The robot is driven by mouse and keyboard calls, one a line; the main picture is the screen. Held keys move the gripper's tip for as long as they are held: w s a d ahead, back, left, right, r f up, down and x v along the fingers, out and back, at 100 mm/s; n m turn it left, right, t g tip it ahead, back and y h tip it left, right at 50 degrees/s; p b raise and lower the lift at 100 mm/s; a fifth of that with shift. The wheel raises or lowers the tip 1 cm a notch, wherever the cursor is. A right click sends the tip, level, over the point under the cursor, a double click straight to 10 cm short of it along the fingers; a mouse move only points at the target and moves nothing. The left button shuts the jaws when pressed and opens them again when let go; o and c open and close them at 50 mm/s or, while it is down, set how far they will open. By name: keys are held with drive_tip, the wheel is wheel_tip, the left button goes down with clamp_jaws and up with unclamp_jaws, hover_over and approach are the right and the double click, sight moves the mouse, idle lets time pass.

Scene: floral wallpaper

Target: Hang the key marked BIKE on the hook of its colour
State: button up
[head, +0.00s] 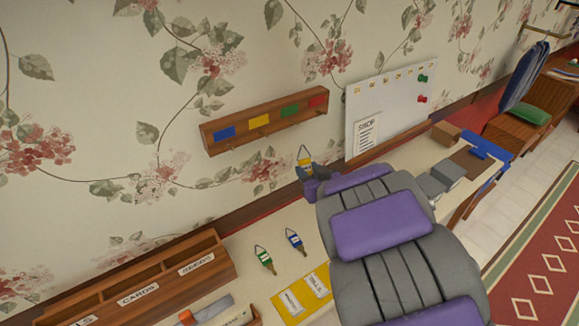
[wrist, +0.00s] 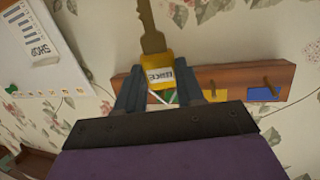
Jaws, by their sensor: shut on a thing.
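My gripper (head: 309,172) is shut on a yellow-headed key (head: 304,160), just below and in front of the hook rack (head: 208,140). In the wrist view the key (wrist: 157,76) sits between the fingertips (wrist: 158,92); its label appears upside down and looks like BIKE. A cord loop shows at the key. The wooden rack on the wall has blue, yellow (head: 258,124), green and red patches, with small hooks. The yellow patch also shows in the wrist view (wrist: 211,89), right of the gripper. The key is apart from the yellow patch's hook.
A green key (head: 264,259) and a blue key (head: 296,241) lie on the desk beside a yellow card (head: 280,307). A wooden sorter (head: 140,278) stands at left. A whiteboard (head: 395,105) leans right of the rack. The wall below the rack's left part is clear.

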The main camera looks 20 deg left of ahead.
drive_tip(key=shift+s+a+r+n+y, duration=1.2)
drive_tip(key=shift+s+a+r+y, duration=0.3)
drive_tip(key=shift+s+r+y, duration=0.75)
drive_tip(key=f+b+x, duration=0.1)
drive_tip(key=f+x, duration=0.1)
drive_tip(key=x, duration=0.8)
drive_tip(key=shift+s+a+f+g, duration=0.2)
drive_tip(key=shift+a+g, duration=0.2)
drive_tip(key=shift+a, duration=0.15)
drive_tip(key=shift+d+h, duration=0.2)
drive_tip(key=shift+h, duration=0.05)
